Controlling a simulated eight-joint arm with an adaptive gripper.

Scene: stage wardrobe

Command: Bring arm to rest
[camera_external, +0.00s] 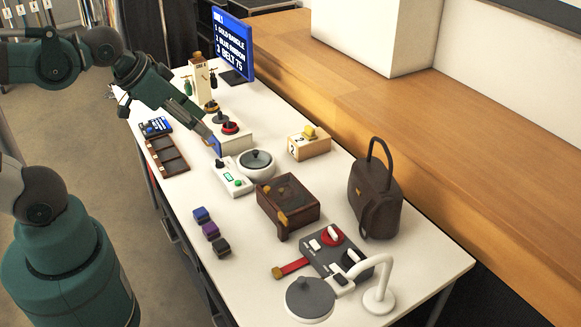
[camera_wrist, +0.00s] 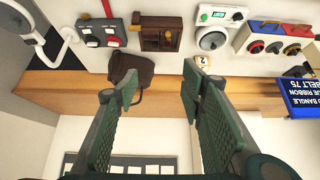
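My arm reaches in from the upper left of the external view, over the far part of the white table (camera_external: 178,205). My gripper (camera_external: 207,132) is near the box with the colored rings (camera_external: 235,136); how high it is above the table I cannot tell. In the wrist view, the two green fingers of my gripper (camera_wrist: 160,80) stand wide apart with nothing between them. The wrist view looks across the table to the wooden ledge (camera_wrist: 165,103) and the wall behind it.
A screen (camera_external: 232,42) stands at the far end. A brown bag (camera_external: 375,195), an open wooden box (camera_external: 288,204), a round lidded pot (camera_external: 256,165), a numbered drawer box (camera_external: 309,146) and a lamp (camera_external: 378,298) crowd the table. Small dark blocks (camera_external: 211,231) lie near the left edge.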

